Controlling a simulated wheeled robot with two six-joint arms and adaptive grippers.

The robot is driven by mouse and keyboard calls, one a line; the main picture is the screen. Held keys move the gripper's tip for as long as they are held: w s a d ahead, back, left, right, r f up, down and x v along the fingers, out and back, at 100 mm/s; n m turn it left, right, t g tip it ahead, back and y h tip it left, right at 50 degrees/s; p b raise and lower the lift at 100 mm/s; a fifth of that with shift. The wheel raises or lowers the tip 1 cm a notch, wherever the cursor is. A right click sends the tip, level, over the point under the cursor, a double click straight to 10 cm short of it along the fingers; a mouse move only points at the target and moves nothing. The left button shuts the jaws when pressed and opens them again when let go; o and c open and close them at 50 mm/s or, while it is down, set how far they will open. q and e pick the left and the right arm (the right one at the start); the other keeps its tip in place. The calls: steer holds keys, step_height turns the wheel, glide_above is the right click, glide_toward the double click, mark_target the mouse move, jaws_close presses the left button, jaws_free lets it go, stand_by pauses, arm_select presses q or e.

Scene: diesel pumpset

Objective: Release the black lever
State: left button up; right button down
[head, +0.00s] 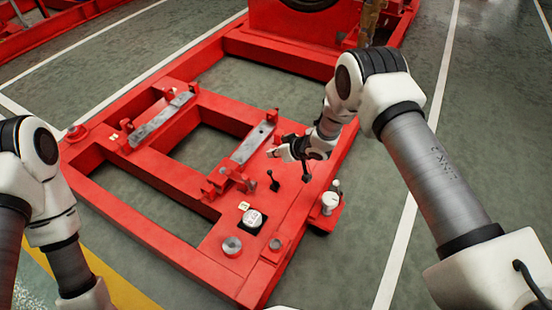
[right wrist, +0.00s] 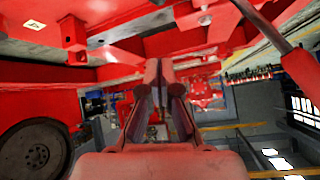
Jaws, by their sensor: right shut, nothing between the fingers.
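A small black lever (head: 273,181) stands on the red frame (head: 195,200), in the middle of the head view. A second dark, lever-like piece (head: 306,175) shows just right of it, directly under my right gripper; I cannot tell whether they touch. My right gripper (head: 278,153) is above and behind the first lever, apart from it in the picture. In the right wrist view its fingers (right wrist: 165,82) are together and hold nothing. A slanted grey rod (right wrist: 266,23) with a thick end shows at upper right there; it looks like a lever. My left gripper is out of view.
A white-topped round part (head: 252,218) and a grey disc (head: 232,246) sit on the frame's near end. A white cylinder (head: 329,203) stands at its right edge. Grey floor (head: 480,170) lies clear to the right.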

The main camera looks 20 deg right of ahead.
steer(key=f+b, duration=0.1)
steer(key=f, duration=0.1)
steer(key=a+f+b, duration=0.1)
steer(key=f+b, duration=0.1)
steer(key=w+f+b, duration=0.1)
steer(key=f, duration=0.1)
steer(key=shift+a+f+b, duration=0.3)
steer(key=shift+b, duration=0.1)
steer(key=shift+s, duration=0.1)
